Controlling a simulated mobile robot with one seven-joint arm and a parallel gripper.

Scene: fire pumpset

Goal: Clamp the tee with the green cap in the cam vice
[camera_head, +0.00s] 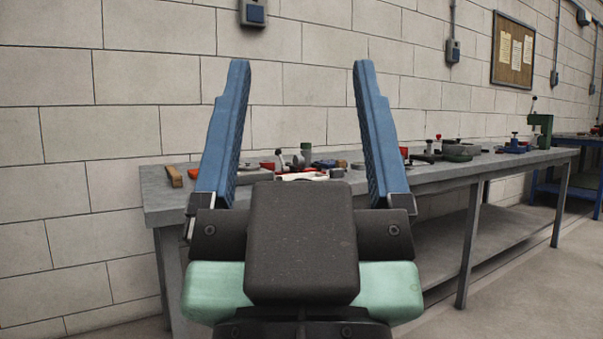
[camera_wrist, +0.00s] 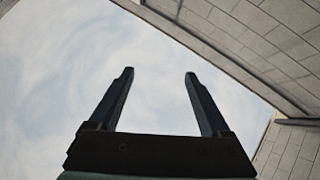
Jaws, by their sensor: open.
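My gripper (camera_head: 303,85) is open and empty, its two blue fingers pointing up in front of the workbench in the head view. In the wrist view my gripper (camera_wrist: 158,78) is also open with nothing between its fingers. Small parts lie on the grey workbench (camera_head: 440,181) behind the gripper, some seen between the fingers. I cannot pick out the tee with the green cap among them. I cannot tell which item is the cam vice. My gripper hides part of the bench top.
A wooden piece (camera_head: 174,176) lies near the bench's left end. A green machine (camera_head: 541,129) stands toward its far right end. A block wall (camera_head: 150,100) runs behind. A blue-framed table (camera_head: 578,190) stands at the far right. The floor (camera_head: 510,285) at right is clear.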

